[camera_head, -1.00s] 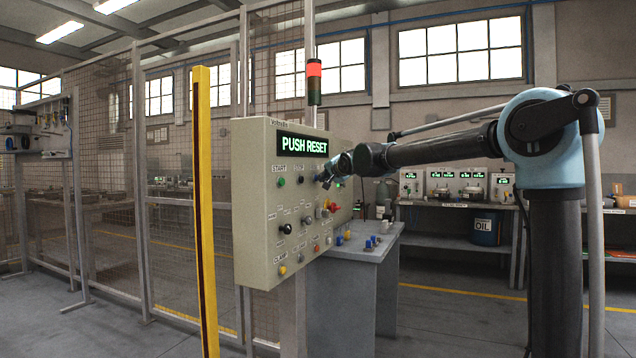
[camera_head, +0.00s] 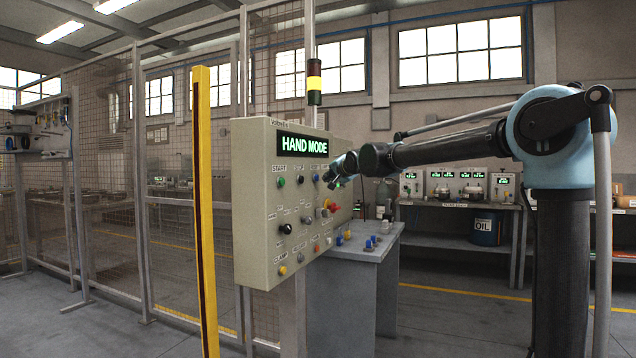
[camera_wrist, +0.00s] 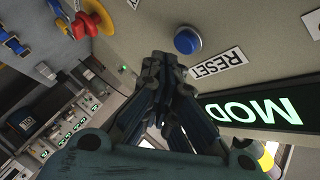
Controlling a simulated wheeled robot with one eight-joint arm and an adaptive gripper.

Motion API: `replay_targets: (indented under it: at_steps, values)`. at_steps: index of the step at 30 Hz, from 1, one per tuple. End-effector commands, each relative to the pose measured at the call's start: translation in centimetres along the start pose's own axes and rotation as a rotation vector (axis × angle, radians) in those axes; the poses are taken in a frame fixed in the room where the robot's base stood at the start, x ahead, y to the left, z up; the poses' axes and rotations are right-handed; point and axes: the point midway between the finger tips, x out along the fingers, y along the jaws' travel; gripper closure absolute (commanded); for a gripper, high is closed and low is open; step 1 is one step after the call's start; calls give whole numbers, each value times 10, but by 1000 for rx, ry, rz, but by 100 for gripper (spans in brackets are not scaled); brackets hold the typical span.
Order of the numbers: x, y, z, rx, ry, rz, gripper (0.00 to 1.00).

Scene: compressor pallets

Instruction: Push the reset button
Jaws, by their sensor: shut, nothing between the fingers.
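The control panel (camera_head: 258,215) stands upright, and its display (camera_head: 303,144) reads HAND MODE in the head view. The blue reset button (camera_wrist: 187,40) is on the panel beside its RESET label (camera_wrist: 218,64) in the wrist view. My gripper (camera_head: 328,180) is close in front of the panel's upper right part. In the wrist view my gripper (camera_wrist: 160,62) is shut and empty, with its fingertips beside the button. A gap shows in the picture between tips and button; the exact distance to the panel is hard to tell.
A red and yellow knob (camera_wrist: 85,24) sticks out from the panel near my gripper. A yellow post (camera_head: 204,210) stands at left. A grey table (camera_head: 368,252) with small parts is beside the panel.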

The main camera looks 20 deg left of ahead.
Motion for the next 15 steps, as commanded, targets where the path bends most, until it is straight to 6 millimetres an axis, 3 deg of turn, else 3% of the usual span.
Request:
replay_targets:
  at_steps: [15]
  values:
    - [-26,19,-19,1,1,1,100]
